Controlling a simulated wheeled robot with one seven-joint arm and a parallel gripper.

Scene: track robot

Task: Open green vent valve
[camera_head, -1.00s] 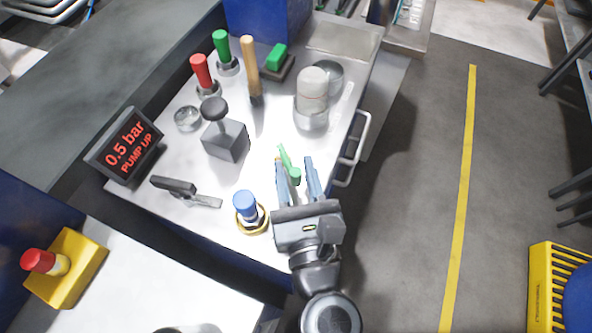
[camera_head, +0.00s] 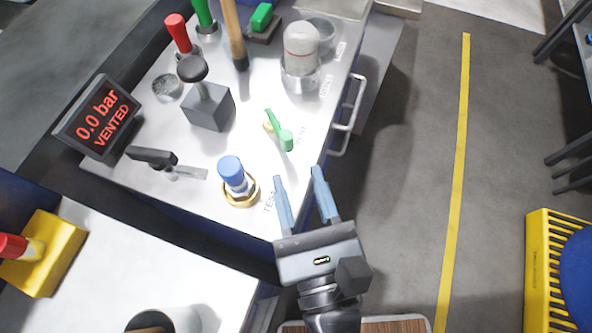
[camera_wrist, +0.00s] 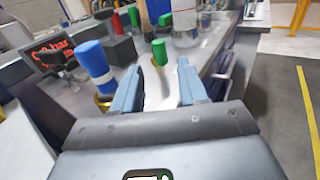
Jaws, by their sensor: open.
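The green vent valve (camera_head: 280,131) is a small green lever with a rounded knob on the bench top, and its lever slants across the top. It also shows between my fingers in the wrist view (camera_wrist: 159,52). My gripper (camera_head: 298,175) is open and empty, apart from the lever and nearer the bench's front right corner. The display (camera_head: 100,114) reads 0.0 bar, VENTED, in red.
A blue-capped fitting (camera_head: 232,172) in a brass ring stands left of my gripper. A grey block with a black knob (camera_head: 208,106), a capped clear jar (camera_head: 301,52) and red and green handles stand farther back. A drawer handle (camera_head: 350,115) juts out at the right edge.

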